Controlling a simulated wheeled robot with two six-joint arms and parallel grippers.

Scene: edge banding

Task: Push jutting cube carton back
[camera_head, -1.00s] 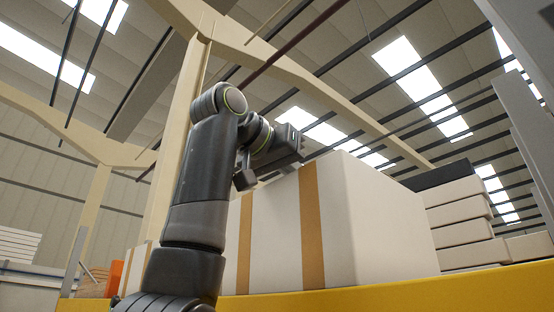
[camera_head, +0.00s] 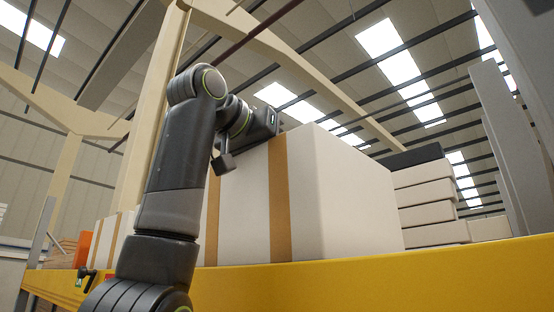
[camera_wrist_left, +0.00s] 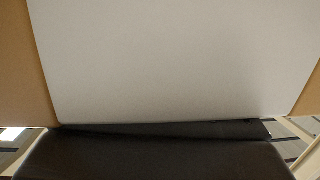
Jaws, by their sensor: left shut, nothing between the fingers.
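A large white cube carton (camera_head: 345,190) with brown tape bands stands on a yellow shelf beam (camera_head: 350,280) in the head view. Its front face and right side show. My left arm reaches up in front of it. My left gripper (camera_head: 268,121) is at the upper edge of the carton's front face; its fingertips are not clear there. In the left wrist view, the pale carton face (camera_wrist_left: 170,60) fills most of the picture, with brown tape at both sides. The dark gripper (camera_wrist_left: 150,132) lies along the bottom, shut, close to the face. I cannot tell whether it touches.
Flat white boxes (camera_head: 422,195) are stacked right of the carton, with a dark item (camera_head: 410,157) on top. Grey uprights (camera_head: 510,150) stand at the right. More taped cartons (camera_head: 110,238) and an orange thing (camera_head: 83,249) are at the left.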

